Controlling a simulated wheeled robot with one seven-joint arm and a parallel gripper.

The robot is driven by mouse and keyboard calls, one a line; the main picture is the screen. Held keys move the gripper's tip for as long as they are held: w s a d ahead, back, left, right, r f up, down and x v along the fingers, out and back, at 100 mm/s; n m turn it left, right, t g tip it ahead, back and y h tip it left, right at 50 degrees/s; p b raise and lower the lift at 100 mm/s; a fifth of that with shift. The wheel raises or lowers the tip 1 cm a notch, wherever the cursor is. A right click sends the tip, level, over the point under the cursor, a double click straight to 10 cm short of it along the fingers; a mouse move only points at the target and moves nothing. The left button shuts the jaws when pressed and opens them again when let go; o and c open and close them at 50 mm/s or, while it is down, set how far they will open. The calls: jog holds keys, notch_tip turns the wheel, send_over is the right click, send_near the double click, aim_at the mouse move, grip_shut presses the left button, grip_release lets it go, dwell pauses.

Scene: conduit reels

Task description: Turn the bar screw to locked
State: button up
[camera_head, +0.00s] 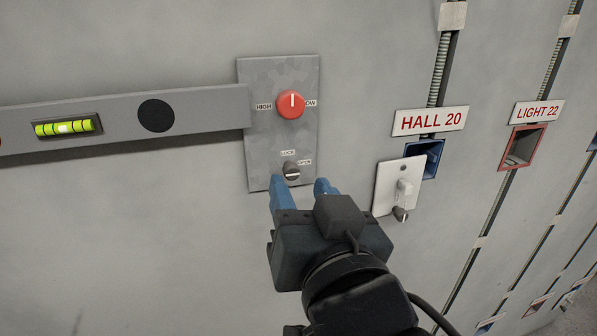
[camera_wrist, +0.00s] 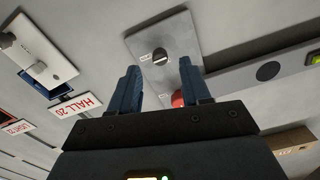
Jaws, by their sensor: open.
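The bar screw (camera_head: 291,171) is a small dark grey knob low on a grey metal plate (camera_head: 262,150). A LOCK label sits above it and an OPEN label at its upper right. Its pale mark seems to lie toward the OPEN side, but it is small. The screw also shows in the wrist view (camera_wrist: 160,55). My gripper (camera_head: 300,185) has blue fingers, open and empty, just below the screw in the head view. In the wrist view (camera_wrist: 159,66) the screw lies between and beyond the fingertips. I cannot tell whether they touch the plate.
A red knob (camera_head: 291,104) marked HIGH and LOW is higher on the plate. A grey bar (camera_head: 205,107) with a green level (camera_head: 67,127) reaches the plate from the left. A white switch plate (camera_head: 390,186) and blue HALL 20 box (camera_head: 428,155) are to the right.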

aim_at(293, 174)
jog(key=shift+x, duration=2.05)
jog(key=shift+c, duration=0.3)
grip_shut()
